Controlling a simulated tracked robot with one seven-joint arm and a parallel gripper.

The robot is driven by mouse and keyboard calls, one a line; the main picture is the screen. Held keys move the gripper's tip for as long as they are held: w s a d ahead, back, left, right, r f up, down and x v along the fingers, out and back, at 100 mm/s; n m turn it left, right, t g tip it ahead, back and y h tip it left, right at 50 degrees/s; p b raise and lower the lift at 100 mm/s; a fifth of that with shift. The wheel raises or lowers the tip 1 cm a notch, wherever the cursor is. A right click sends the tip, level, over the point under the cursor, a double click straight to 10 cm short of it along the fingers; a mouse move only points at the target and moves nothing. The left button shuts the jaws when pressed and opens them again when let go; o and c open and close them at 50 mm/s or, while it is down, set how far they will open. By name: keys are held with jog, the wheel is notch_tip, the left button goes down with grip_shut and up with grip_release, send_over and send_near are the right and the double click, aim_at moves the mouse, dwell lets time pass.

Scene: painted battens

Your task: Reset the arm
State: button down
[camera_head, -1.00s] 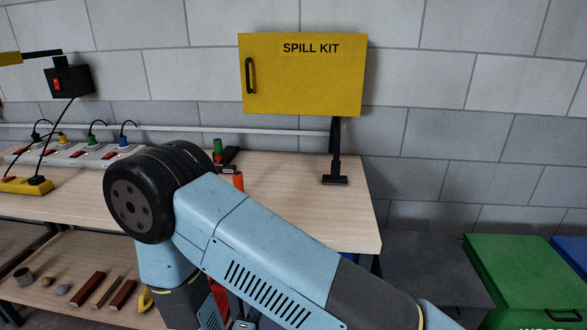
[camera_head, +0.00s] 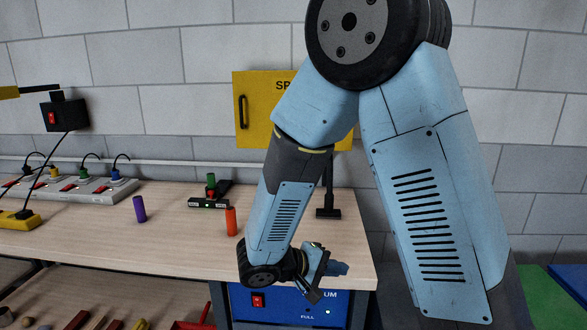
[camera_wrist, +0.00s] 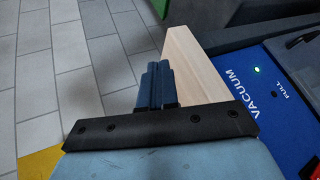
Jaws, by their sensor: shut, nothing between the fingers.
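My arm is folded with its elbow raised high in the head view, and its forearm hangs down in front of the workbench. My gripper (camera_head: 340,268) is at the low end of the forearm, by the front right part of the bench (camera_head: 120,250). In the wrist view, my gripper's blue fingers (camera_wrist: 155,82) are together with nothing between them. The pale wooden bench corner (camera_wrist: 196,75) shows just beyond them.
A blue vacuum unit (camera_head: 275,308) sits under the bench. Purple (camera_head: 139,209) and orange (camera_head: 231,221) cylinders stand on the bench, near a power strip (camera_head: 75,190). A yellow spill kit cabinet (camera_head: 255,90) hangs on the wall, partly behind my arm. Painted battens (camera_head: 76,320) lie on the lower shelf.

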jog(key=s+d+r+m+y, duration=0.3)
jog(key=s+d+r+y, duration=0.3)
jog(key=r, duration=0.4)
jog(key=s+d+r+m+y, duration=0.3)
jog(key=s+d+r+y, duration=0.3)
jog(key=r, duration=0.4)
jog(key=shift+s+d+r, duration=0.35)
jog(key=shift+s+d, duration=0.25)
jog(key=shift+s, duration=0.45)
